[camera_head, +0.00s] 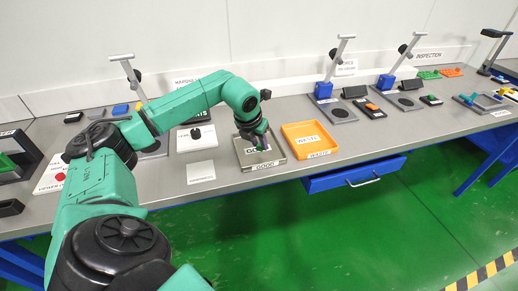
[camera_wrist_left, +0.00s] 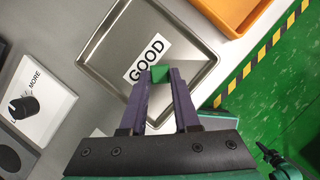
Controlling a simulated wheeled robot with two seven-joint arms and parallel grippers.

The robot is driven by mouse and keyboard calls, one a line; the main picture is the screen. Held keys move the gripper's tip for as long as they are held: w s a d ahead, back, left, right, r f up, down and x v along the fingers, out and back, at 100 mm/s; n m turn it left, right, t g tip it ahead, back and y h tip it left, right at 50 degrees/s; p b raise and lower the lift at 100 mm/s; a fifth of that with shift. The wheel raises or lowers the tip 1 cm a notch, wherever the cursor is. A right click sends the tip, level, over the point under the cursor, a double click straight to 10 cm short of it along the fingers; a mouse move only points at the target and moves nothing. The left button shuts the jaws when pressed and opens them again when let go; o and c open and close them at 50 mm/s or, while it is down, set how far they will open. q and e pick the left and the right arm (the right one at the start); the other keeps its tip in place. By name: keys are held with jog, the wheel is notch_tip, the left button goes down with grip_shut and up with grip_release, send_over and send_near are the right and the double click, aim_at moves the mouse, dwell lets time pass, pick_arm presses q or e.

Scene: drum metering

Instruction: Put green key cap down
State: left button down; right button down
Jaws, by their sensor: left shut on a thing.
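The green key cap (camera_wrist_left: 159,73) is a small green block between the fingertips of my left gripper (camera_wrist_left: 160,78), which is shut on it. In the left wrist view it shows over the grey metal tray (camera_wrist_left: 110,62) labelled GOOD, beside the label (camera_wrist_left: 148,57). In the head view my left gripper (camera_head: 261,146) points down over the GOOD tray (camera_head: 264,167), and a bit of green shows at its tips. I cannot tell whether the cap touches the tray floor.
An orange waste tray (camera_head: 310,141) stands just right of the GOOD tray. A white panel with a black knob (camera_head: 196,134) is to the left. A blank-looking white card (camera_head: 201,172) lies near the front edge. A blue drawer (camera_head: 353,175) hangs below the bench.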

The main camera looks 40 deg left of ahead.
aim_at(259, 149)
pick_arm(q)
notch_tip(259, 149, down, 3)
jog(key=shift+s+r, duration=0.1)
jog(key=c, duration=0.6)
grip_release()
jog(key=shift+c, duration=0.2)
jog(key=shift+r, duration=0.1)
jog(key=b+v, duration=0.1)
jog(key=v, duration=1)
jog(key=shift+r+b, duration=0.4)
jog(key=shift+d, duration=0.1)
